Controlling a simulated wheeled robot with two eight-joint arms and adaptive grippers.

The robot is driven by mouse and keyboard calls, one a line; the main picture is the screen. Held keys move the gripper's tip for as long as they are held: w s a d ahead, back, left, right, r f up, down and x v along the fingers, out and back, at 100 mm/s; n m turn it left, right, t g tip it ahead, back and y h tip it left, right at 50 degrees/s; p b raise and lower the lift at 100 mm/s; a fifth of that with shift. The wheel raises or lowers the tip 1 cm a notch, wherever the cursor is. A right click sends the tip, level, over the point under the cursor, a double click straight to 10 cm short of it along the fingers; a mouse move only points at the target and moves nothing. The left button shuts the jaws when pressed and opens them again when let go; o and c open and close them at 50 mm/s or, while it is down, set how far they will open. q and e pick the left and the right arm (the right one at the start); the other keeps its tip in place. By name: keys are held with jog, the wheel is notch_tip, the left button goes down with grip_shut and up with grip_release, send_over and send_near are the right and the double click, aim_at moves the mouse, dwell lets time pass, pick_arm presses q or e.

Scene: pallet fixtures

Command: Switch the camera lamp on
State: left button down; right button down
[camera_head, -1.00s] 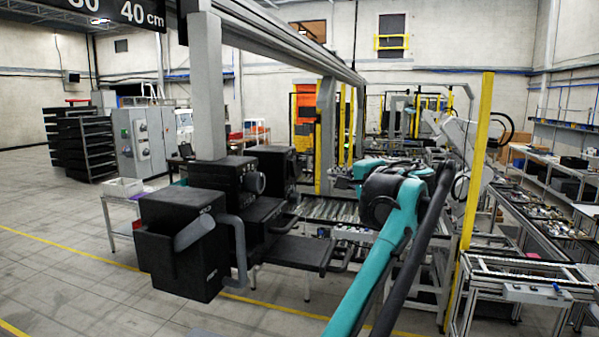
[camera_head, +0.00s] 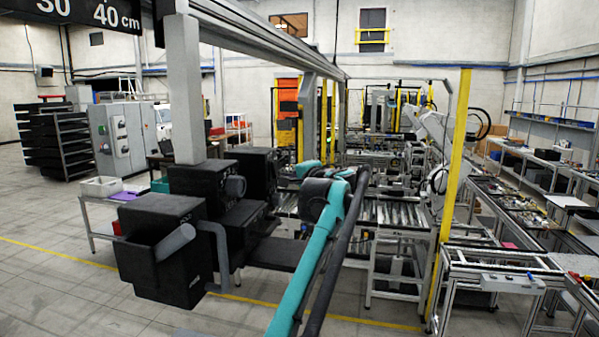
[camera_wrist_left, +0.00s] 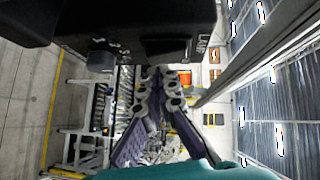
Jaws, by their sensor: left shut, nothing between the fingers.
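Black box-shaped units hang by the grey post in the head view. The front one (camera_head: 165,250) carries a grey cylinder, and another (camera_head: 205,190) with a round knob-like part (camera_head: 235,187) stands behind it.
A grey overhead beam (camera_head: 265,35) and post (camera_head: 186,95) stand near the black units. A yellow post (camera_head: 450,190) and a metal-framed conveyor (camera_head: 500,265) are on the right. A roller conveyor (camera_head: 390,212) lies behind my arm. Floor at the lower left is clear.

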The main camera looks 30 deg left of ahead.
pick_arm(q)
jog(key=shift+s+a, duration=0.25)
jog(key=shift+a, duration=0.1)
jog(key=shift+w+f, duration=0.1)
jog(key=shift+w, duration=0.05)
jog(key=shift+a+f+b, duration=0.25)
jog(key=shift+b, duration=0.15)
jog(key=shift+s+a+f+m+y+b, duration=0.15)
jog(key=shift+s+f+m+y+b, duration=0.1)
jog(key=shift+m+y+b, duration=0.25)
jog(key=shift+w+r+p, duration=0.1)
jog(key=shift+r+p, duration=0.15)
jog(key=shift+p, duration=0.05)
jog(key=shift+t, duration=0.4)
